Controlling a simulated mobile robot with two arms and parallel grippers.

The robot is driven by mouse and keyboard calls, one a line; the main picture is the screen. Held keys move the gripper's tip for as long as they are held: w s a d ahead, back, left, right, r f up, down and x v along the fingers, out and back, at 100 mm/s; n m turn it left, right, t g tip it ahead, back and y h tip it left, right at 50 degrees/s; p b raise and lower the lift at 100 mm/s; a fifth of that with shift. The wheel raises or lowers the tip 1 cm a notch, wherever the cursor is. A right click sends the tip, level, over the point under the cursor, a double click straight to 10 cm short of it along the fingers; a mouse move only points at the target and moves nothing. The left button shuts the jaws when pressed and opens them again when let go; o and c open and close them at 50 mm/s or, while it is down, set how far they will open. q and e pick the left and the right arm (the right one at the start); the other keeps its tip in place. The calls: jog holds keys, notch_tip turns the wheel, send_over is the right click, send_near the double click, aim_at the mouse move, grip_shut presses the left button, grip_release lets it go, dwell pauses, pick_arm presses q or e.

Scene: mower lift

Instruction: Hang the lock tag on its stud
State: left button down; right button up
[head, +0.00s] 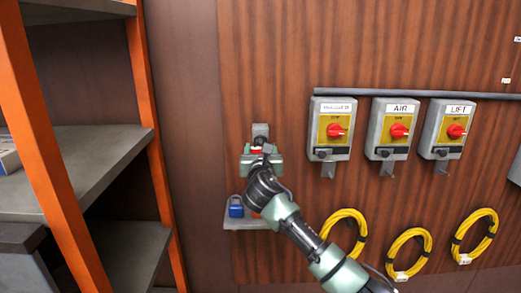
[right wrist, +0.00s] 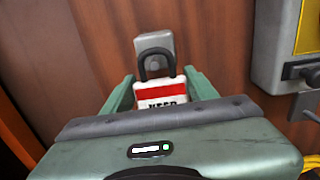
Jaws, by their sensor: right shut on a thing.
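My right gripper (head: 262,158) is up against the wall panel above a small ledge. In the right wrist view its two green fingers (right wrist: 158,88) stand on either side of the lock tag (right wrist: 160,92) and are shut on it. The tag is white with a red band, dark lettering and a dark loop on top. A bit of its red shows in the head view (head: 256,150). The loop overlaps a grey wall plate (right wrist: 154,42) with the stud; I cannot tell whether the loop is around the stud. The plate also shows in the head view (head: 260,129). My left gripper is out of view.
A blue padlock (head: 236,208) stands on the grey ledge (head: 238,224), with something red partly hidden behind my arm. Switch boxes, including AIR (head: 390,130) and LIFT (head: 446,130), are to the right. Yellow coils (head: 408,254) hang below. An orange-framed shelf (head: 55,165) stands left.

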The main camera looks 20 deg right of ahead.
jog(key=o, duration=1.4)
jog(key=shift+o, duration=0.2)
